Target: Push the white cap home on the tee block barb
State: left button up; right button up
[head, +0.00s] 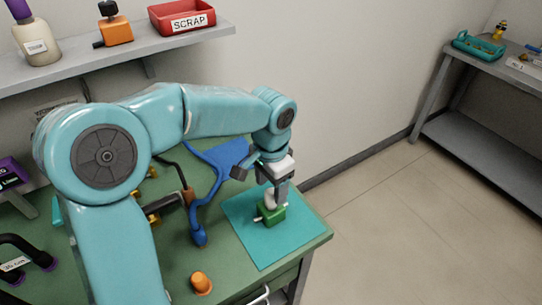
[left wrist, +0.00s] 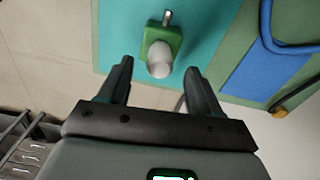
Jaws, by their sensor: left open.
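The green tee block (head: 271,214) sits on the teal mat (head: 262,252) near the bench's right end. The white cap (head: 270,197) is on top of it; in the left wrist view the cap (left wrist: 159,68) covers the block's near part. I cannot tell how far down the cap sits. A bare metal stub (left wrist: 167,18) sticks out of the block's far side. My left gripper (head: 279,188) points down just above the block, partly hiding the cap. Its two fingers are apart, one on each side of the cap in the left wrist view, with nothing clamped. My right gripper is not in view.
A blue tool or tube (head: 201,232) lies left of the mat, and an orange knob (head: 201,282) stands near the front edge. A shelf (head: 120,57) with a red SCRAP bin (head: 182,17) hangs behind. The mat around the block is mostly clear.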

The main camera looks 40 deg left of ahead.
aim_at(271, 192)
pick_arm(q)
notch_tip(271, 192, up, 13)
jog(key=p, duration=0.1)
jog(key=shift+r+p, duration=0.2)
jog(key=shift+p, duration=0.15)
jog(key=shift+s, duration=0.1)
